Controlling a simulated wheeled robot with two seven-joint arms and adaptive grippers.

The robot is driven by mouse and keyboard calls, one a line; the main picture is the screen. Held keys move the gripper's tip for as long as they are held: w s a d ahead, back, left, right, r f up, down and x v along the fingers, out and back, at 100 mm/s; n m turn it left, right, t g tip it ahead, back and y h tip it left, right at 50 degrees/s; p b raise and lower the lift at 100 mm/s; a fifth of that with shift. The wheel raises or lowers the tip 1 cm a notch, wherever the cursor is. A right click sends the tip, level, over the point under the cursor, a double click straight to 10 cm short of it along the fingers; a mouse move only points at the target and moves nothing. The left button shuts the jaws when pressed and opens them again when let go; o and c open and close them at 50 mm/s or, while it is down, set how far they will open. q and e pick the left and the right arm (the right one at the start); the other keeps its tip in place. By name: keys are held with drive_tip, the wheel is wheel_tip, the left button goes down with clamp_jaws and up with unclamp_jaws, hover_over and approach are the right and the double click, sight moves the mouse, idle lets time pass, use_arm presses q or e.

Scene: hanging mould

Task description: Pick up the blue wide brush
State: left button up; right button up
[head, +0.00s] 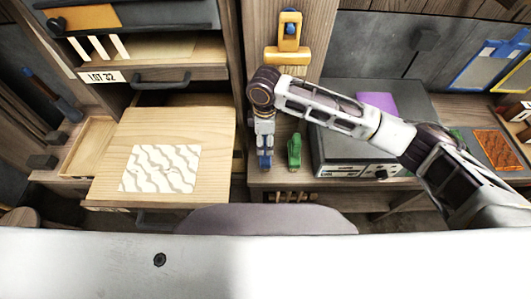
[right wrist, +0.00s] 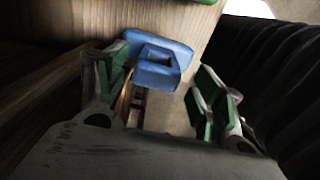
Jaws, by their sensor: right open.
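I see space between the fingers and the blue part, most clearly on the right. In the head view, my right gripper (head: 264,138) points down, and a bit of the blue brush (head: 265,161) shows at its tip. The brush's lower parts are mostly hidden. My left gripper is not in view.
A green tool (head: 294,150) stands close to the right of the brush. A yellow tool (head: 289,45) is on the wooden post above. A grey box with knobs (head: 365,168) stands to the right.

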drive_tip(key=f, duration=0.3)
drive_tip(key=shift+w+d, duration=0.15)
drive_tip(key=shift+w, duration=0.05)
drive_tip(key=shift+f, duration=0.65)
clamp_jaws()
drive_tip(key=shift+r, duration=0.2)
drive_tip(key=shift+r, duration=0.6)
wheel_tip(320, 180, up, 2)
drive_tip(key=s+b, duration=0.1)
drive_tip(key=s, duration=1.7)
drive_tip(key=shift+b, duration=0.35)
